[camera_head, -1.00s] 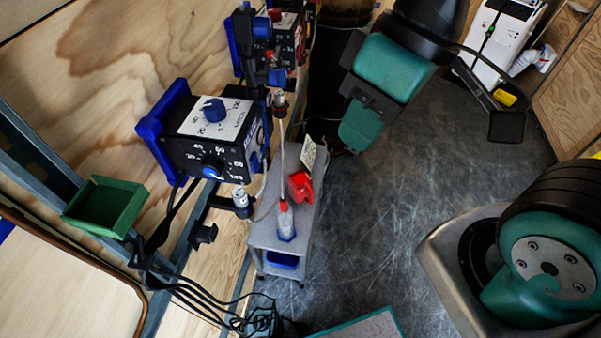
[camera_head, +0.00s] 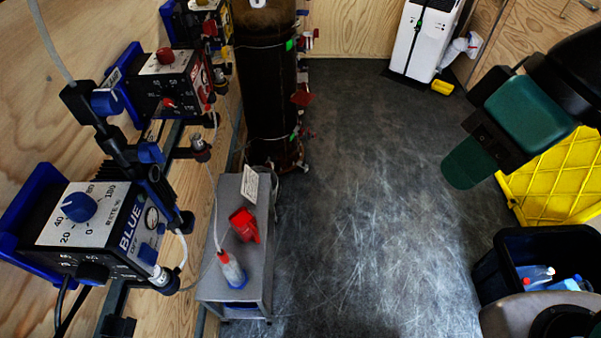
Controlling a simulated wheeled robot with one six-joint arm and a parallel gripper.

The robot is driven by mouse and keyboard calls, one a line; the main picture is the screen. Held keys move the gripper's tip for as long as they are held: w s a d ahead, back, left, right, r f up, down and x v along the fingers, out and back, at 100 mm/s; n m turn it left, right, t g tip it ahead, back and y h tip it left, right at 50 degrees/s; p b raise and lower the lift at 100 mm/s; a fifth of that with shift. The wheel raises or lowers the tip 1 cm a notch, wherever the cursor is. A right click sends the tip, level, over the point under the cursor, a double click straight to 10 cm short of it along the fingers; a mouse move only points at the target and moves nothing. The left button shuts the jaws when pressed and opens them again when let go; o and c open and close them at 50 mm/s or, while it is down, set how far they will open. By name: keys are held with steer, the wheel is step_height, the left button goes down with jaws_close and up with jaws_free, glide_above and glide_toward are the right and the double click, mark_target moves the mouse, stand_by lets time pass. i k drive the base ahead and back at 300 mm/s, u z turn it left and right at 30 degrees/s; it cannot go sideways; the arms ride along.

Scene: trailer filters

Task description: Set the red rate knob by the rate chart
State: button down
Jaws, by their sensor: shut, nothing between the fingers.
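The red unit (camera_head: 172,85) is fixed along the left wall, beyond the nearer blue unit. The red knob (camera_head: 165,56) sits on its white top dial; a smaller red knob (camera_head: 169,103) is on its front. The dial markings are too small to read. A white card (camera_head: 250,184) with print stands on the grey cart; I cannot read it or tell whether it is the rate chart. My gripper (camera_head: 466,166) is shut and empty, above the floor at right, far from the red unit.
The blue unit (camera_head: 112,222) with its blue knob (camera_head: 79,207) juts out at left. The grey cart (camera_head: 262,215) holds a bottle (camera_head: 232,270) and a red object (camera_head: 244,225). A dark cylinder (camera_head: 265,90) stands behind. A black bin (camera_head: 525,255) is at right. The middle floor is clear.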

mark_target(164, 55)
steer(key=z, duration=0.85)
steer(key=i, duration=1.15)
steer(key=u, duration=2.45)
